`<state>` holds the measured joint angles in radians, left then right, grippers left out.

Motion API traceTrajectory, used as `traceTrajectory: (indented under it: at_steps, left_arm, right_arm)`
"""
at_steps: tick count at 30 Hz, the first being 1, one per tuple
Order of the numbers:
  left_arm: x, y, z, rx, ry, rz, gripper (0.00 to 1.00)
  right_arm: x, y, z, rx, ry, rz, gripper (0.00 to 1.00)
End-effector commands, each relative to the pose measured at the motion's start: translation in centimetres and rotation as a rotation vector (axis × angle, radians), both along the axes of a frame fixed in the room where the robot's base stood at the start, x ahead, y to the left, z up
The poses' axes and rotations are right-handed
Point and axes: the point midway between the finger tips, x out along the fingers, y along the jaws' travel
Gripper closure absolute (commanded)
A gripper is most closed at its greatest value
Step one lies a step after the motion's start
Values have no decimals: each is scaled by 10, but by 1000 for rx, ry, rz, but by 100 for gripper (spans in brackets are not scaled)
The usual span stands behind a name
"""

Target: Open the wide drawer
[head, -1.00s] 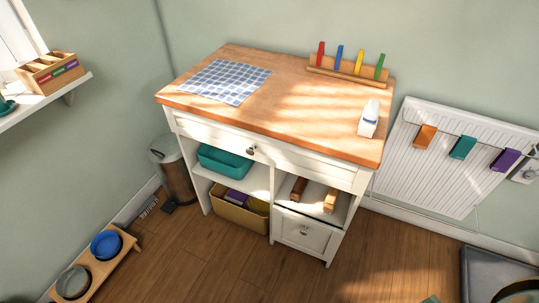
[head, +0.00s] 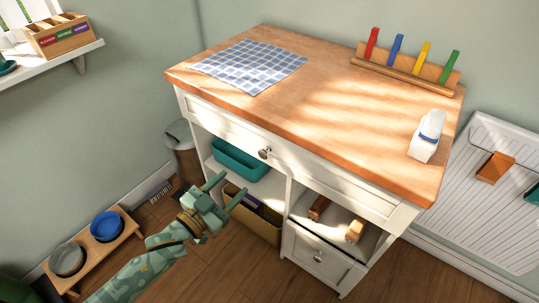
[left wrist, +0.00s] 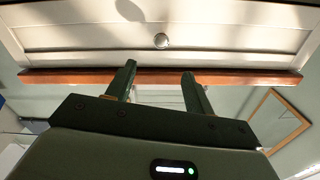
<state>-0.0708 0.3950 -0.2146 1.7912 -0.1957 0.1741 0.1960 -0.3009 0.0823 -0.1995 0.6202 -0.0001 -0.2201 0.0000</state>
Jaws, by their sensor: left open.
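The wide drawer (head: 280,152) is the long white front under the wooden top of the white cabinet, and it looks shut. Its round metal knob (head: 265,153) sits at the middle of the front. The drawer front also shows in the left wrist view (left wrist: 95,37), with the knob (left wrist: 161,40) beyond my fingers. My left gripper (head: 230,186) is open and empty. In the head view it is below and left of the knob, apart from it, in front of the open shelves. My right gripper is not in view.
On the wooden top (head: 300,105) are a checked cloth (head: 250,66), a rack of coloured pegs (head: 405,68) and a white carton (head: 427,136). Below are a teal bin (head: 236,160) and a small lower drawer (head: 318,255). A bowl stand (head: 88,246) and a trash can (head: 183,150) stand left.

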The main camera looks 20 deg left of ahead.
Motion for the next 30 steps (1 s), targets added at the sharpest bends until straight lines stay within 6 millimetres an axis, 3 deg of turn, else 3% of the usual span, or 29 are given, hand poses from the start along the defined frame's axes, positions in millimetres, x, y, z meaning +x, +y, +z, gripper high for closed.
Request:
traceTrajectory:
  at_steps: [9, 15, 21, 29, 30]
  left_arm:
    - [78, -28, -6, 2, 1, 0, 47]
    - [111, -40, -5, 1, 3, 2, 47]
    - [124, -45, -2, 1, 3, 1, 47]
    - [125, -45, -1, 1, 3, 2, 47]
    - [125, -45, -1, 1, 3, 2, 58]
  right_arm:
    - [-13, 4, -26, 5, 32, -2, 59]
    - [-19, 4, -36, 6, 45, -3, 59]
    - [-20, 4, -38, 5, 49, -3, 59]
    - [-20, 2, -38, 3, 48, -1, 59]
    - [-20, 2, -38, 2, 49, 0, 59]
